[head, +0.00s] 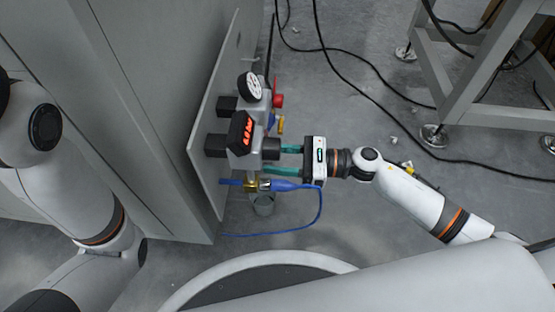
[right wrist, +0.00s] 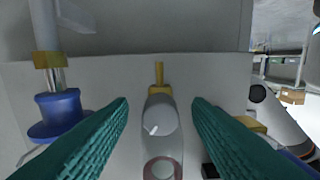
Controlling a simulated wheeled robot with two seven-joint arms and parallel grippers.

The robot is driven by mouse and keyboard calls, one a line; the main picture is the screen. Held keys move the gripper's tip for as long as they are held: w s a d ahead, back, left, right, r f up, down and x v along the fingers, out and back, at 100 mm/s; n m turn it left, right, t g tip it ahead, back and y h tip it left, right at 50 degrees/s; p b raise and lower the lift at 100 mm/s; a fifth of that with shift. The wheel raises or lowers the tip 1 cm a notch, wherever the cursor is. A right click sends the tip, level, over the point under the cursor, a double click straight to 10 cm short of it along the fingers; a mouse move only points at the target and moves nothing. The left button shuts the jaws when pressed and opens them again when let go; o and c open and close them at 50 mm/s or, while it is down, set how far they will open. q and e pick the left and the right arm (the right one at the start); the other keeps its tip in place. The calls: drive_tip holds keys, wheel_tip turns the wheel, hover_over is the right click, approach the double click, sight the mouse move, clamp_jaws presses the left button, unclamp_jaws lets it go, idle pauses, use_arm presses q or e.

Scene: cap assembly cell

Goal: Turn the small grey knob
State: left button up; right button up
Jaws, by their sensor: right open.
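The small grey knob (right wrist: 160,117), a round cap with a white line on its face, sits on a grey body in the right wrist view, below a brass fitting. My right gripper (right wrist: 161,108) is open, with one teal ridged finger on each side of the knob and a visible gap to both. In the head view my right gripper (head: 281,160) reaches in from the right to the front of the panel-mounted unit (head: 237,160); the knob cannot be made out clearly there. My left arm shows at the left, but its gripper is out of frame.
The unit carries a round gauge (head: 250,86), a red-lit display (head: 242,131) and a red knob (head: 278,101). A blue hose (head: 318,205) hangs below the gripper. A metal frame (head: 470,90) stands at the upper right. Black cables cross the floor.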

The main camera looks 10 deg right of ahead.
clamp_jaws()
drive_tip(key=shift+m+p, duration=0.65)
drive_tip(key=shift+m, duration=0.05)
unclamp_jaws()
